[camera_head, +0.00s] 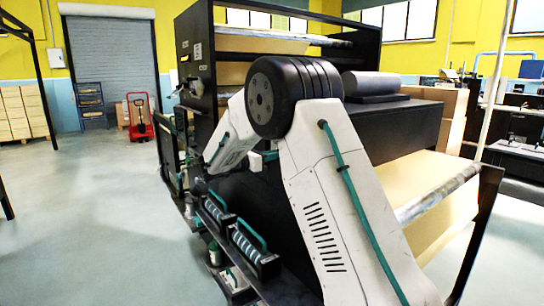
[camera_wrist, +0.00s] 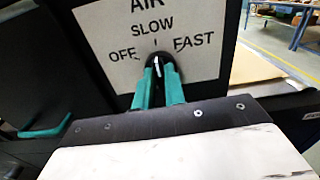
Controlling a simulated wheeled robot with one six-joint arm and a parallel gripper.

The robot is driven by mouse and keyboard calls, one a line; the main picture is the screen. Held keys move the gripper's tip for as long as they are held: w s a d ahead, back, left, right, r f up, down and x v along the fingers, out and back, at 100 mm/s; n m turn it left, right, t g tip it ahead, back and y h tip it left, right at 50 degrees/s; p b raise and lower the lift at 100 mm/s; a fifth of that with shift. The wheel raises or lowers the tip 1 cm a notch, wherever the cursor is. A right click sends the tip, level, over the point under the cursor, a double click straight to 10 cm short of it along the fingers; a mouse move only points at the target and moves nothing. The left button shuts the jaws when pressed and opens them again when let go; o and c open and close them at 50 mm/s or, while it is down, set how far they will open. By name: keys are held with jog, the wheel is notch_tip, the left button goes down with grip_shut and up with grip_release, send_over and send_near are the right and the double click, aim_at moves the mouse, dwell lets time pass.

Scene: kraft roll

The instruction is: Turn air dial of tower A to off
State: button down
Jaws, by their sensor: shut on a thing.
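The air dial (camera_wrist: 157,60) is a small dark knob with a white pointer mark. It sits on a pale plate (camera_wrist: 100,25) lettered AIR, with OFF at left, SLOW at top and FAST at right. The white mark stands about upright, nearest to SLOW. My gripper (camera_wrist: 158,74) has two teal fingers closed on the knob's two sides, and they cover its lower part. In the head view my arm reaches toward the left end of the big black machine (camera_head: 400,130), and I cannot clearly make out the gripper there.
A teal handle (camera_wrist: 45,132) is at the left in the wrist view. The machine carries brown paper (camera_head: 440,195) and rollers. Open grey floor (camera_head: 90,220) lies at the left. A red pallet truck (camera_head: 139,117) stands near the shutter (camera_head: 115,65), and workbenches are at the right.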

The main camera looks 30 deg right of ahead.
jog(key=n, duration=1.1)
jog(key=shift+w+f, duration=0.1)
jog(key=shift+w, duration=0.1)
jog(key=shift+n, duration=0.4)
jog(key=c, duration=1.5)
grip_release()
jog(key=shift+o, duration=0.2)
jog(key=a, duration=0.8)
jog(key=shift+s, duration=0.15)
